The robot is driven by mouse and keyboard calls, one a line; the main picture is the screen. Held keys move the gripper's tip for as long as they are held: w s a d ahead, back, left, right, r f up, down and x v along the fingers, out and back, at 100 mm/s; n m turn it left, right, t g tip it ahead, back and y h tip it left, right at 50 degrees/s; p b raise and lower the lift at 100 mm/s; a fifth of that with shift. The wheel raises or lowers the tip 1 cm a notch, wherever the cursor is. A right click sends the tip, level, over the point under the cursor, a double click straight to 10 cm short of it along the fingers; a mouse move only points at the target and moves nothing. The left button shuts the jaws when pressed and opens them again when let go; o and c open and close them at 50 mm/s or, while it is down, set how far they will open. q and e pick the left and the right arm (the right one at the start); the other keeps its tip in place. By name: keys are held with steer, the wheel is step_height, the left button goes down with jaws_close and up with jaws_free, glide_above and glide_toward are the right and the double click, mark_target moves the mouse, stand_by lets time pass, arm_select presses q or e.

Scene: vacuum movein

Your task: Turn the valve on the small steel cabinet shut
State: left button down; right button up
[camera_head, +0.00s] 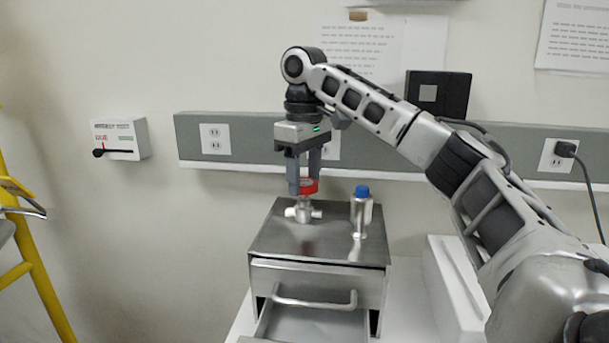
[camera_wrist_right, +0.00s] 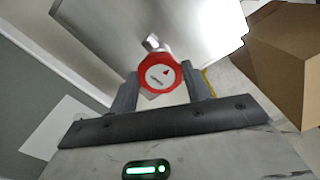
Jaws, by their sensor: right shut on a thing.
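The small steel cabinet (camera_head: 345,246) stands on a white surface with its drawer pulled open. On its top is a valve with a metal body (camera_head: 304,213) and a red knob (camera_head: 309,185). My right gripper (camera_head: 306,187) points straight down from above, shut on the red knob. In the right wrist view the round red knob (camera_wrist_right: 160,74), with a white face and a red mark, sits between the two fingers of the right gripper (camera_wrist_right: 162,88). The fingers hide part of the knob in the head view. My left gripper is not in view.
A steel cylinder with a blue cap (camera_head: 362,212) stands on the cabinet top, right of the valve. A wall box with a black lever (camera_head: 120,140) is at the left, near a yellow frame (camera_head: 38,275). A cardboard box (camera_wrist_right: 275,55) shows in the right wrist view.

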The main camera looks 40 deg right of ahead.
mark_target(305, 182)
steer(key=shift+m, duration=0.6)
steer(key=o, duration=1)
steer(key=shift+c, duration=0.2)
steer(key=shift+r, duration=0.1)
step_height(305, 182, up, 16)
stand_by(0.5)
